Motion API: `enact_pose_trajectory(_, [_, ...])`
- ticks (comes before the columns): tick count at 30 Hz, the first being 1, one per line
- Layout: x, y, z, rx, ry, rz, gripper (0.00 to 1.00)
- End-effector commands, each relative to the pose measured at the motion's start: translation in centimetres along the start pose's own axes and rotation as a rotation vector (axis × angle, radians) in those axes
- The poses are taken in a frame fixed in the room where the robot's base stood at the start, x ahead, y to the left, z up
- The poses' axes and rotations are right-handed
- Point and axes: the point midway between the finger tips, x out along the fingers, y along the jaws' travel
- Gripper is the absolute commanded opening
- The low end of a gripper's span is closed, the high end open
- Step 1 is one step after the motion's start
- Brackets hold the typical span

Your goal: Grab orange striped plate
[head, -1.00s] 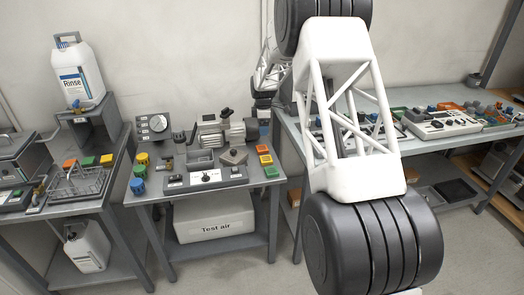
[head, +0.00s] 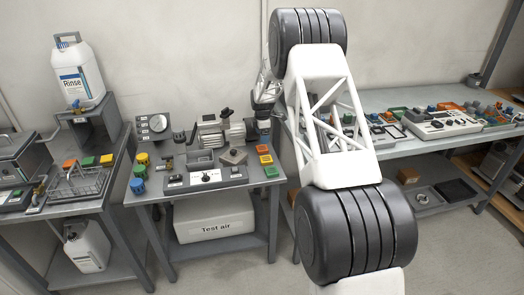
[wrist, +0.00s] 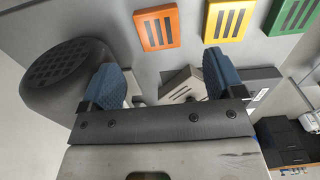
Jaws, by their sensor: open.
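The orange striped plate (wrist: 157,27) lies on the grey bench top, with dark stripes across its face. It shows in the head view (head: 263,149) at the right side of the middle bench. A yellow striped plate (wrist: 229,18) and a green striped plate (wrist: 294,12) lie in a row with it. My gripper (wrist: 162,78) is open and empty, its two blue fingers apart. In the wrist view the orange plate is beyond the fingertips, above the gap between them, not touched.
A grey block with slots (wrist: 183,88) shows between the fingers; a dark round ribbed part (wrist: 65,70) is beside the left finger. The compressor (head: 212,132) stands left of the plates. Other coloured plates (head: 88,161) lie on the left bench. A Test air box (head: 215,222) sits below.

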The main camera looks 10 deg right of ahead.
Motion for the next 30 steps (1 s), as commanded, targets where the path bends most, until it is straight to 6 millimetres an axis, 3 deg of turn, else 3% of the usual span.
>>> enact_pose_trajectory(7, [1.9, 0.0, 0.0, 0.000, 0.000, 0.000, 0.87])
enact_pose_trajectory(20, [2.3, 0.0, -0.1, 0.000, 0.000, -0.001, 0.87])
enact_pose_trajectory(30, [5.4, 0.2, -0.4, 0.000, 0.000, -0.002, 0.87])
